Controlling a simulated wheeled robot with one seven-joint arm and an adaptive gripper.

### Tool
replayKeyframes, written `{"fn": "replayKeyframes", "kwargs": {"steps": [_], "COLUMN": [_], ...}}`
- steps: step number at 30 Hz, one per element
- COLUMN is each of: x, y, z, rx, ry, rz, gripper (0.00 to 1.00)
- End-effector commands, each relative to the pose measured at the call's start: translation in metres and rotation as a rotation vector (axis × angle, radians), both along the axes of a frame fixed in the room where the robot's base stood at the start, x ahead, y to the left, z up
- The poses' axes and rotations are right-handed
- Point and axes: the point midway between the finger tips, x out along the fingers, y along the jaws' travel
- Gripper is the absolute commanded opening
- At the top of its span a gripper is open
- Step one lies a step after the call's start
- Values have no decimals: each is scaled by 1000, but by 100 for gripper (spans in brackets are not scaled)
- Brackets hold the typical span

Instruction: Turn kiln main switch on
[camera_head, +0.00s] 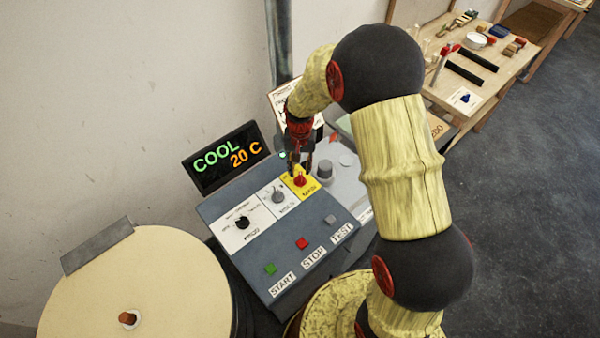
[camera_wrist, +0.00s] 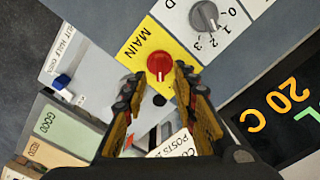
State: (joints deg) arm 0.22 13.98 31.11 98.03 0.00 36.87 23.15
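The kiln main switch is a red rotary knob (camera_wrist: 159,63) on a yellow plate (camera_wrist: 136,46) marked MAIN. In the head view the red knob (camera_head: 299,180) sits on the sloped grey control panel (camera_head: 237,204), below my gripper. My gripper (camera_wrist: 157,92) is open, its two fingers apart with the knob seen between and just beyond the tips. No contact with the knob is visible. In the head view my gripper (camera_head: 300,168) is over the yellow plate and partly hides it. A display (camera_head: 226,157) reads COOL 20 C.
A grey knob (camera_head: 277,196) and a black knob (camera_head: 242,222) share the panel. START (camera_head: 270,269), STOP (camera_head: 302,243) and TEST (camera_head: 330,219) buttons lie nearer the front. A round kiln lid (camera_head: 150,290) is at left. A workbench (camera_head: 490,75) with tools stands at back right.

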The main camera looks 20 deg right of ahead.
Motion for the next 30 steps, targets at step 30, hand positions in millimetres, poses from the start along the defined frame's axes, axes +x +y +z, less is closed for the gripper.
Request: {"fn": "replayKeyframes", "kwargs": {"steps": [30], "x": [0], "y": [0], "z": [79], "rx": [0], "ry": [0], "rz": [0], "gripper": [28]}}
